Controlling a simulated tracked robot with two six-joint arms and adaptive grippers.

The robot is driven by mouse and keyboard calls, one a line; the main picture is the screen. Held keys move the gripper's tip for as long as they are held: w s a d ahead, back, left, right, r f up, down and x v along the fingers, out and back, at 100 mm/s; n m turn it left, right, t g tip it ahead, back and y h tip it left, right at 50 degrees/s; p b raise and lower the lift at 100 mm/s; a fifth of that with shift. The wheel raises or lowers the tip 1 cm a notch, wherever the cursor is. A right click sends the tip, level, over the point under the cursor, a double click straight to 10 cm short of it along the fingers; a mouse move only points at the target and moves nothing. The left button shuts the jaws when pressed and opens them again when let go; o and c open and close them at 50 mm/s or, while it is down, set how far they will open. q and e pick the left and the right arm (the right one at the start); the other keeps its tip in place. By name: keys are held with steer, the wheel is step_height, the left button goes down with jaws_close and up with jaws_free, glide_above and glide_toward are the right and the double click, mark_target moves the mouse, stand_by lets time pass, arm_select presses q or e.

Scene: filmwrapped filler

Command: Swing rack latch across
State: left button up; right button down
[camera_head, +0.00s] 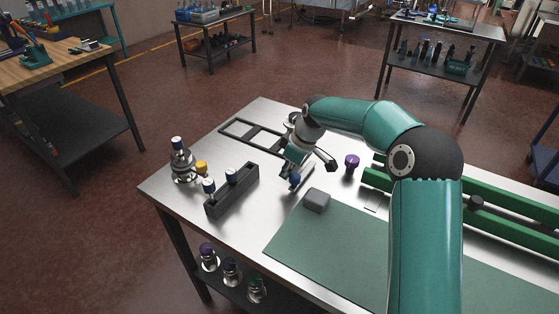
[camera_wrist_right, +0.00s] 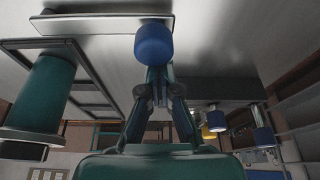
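My right gripper (camera_head: 295,173) reaches down over the middle of the table. Its fingers also show in the right wrist view (camera_wrist_right: 158,82), drawn close together at a blue cap or knob (camera_wrist_right: 153,45), which hides the fingertips. The gripper looks shut on it. The blue piece shows in the head view (camera_head: 295,181) beside a narrow grey bar (camera_wrist_right: 90,26). I cannot tell for sure whether this bar is the latch. A dark rack block (camera_head: 234,195) with blue-and-white-capped vials stands to the left of the gripper. My left gripper is not in view.
A black open frame (camera_head: 237,121) lies behind the rack. A yellow-capped piece (camera_head: 201,167) and a glassware cluster (camera_head: 181,165) stand left.

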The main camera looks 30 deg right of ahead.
steer(key=shift+w+a+r+p, duration=0.1)
steer(key=shift+w+a+p, duration=0.3)
steer(key=shift+w+a, duration=0.5)
steer(key=shift+w+a+r+b, duration=0.1)
steer(key=shift+w+r+b, duration=0.2)
steer(key=shift+r, duration=0.35)
steer(key=shift+w+a+r+b, duration=0.1)
steer(key=shift+w+r, duration=0.25)
steer(key=shift+r, duration=0.25)
steer(key=v, duration=0.7)
steer(key=shift+s+d, duration=0.3)
steer(key=shift+s, duration=0.1)
